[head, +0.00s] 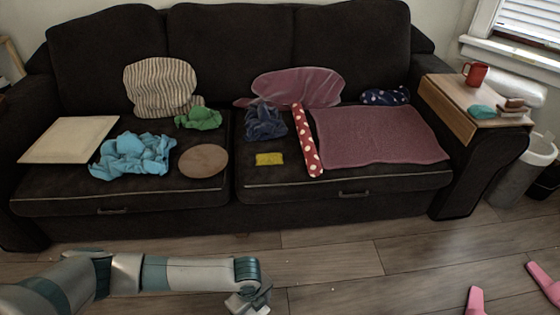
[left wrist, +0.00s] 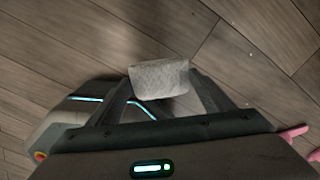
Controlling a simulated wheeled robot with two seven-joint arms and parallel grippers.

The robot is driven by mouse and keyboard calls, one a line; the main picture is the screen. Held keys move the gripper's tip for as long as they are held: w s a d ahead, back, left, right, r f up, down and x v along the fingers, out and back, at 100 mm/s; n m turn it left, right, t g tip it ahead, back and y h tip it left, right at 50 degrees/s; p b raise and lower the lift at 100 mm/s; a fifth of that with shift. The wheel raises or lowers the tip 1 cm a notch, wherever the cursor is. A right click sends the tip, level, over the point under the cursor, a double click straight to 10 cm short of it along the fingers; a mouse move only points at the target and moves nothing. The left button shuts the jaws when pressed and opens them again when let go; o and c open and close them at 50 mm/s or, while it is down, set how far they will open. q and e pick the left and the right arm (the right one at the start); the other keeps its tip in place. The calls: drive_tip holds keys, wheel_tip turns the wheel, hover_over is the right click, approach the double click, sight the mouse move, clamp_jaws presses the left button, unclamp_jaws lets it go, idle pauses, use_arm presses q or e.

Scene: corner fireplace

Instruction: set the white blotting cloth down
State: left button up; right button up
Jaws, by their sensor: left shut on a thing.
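The white blotting cloth (left wrist: 158,79) is a small pale folded piece between the two fingers of my left gripper (left wrist: 160,88) in the left wrist view. My left gripper is shut on it and holds it over the wooden floor. In the head view my left gripper (head: 250,300) is at the bottom edge, in front of the sofa and apart from it. The cloth is hard to make out there. My right gripper is not in view.
The dark sofa (head: 120,225) bears a cream board (head: 68,139), blue cloth (head: 132,156), round brown disc (head: 203,161), yellow sponge (head: 269,159), polka-dot roll (head: 306,140) and mauve cloth (head: 378,136). A wooden armrest tray (head: 452,108) holds a red mug (head: 475,74). Pink slippers (head: 476,301) lie on open floor.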

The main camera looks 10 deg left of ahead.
use_arm(q)
drive_tip(key=shift+r, duration=0.1)
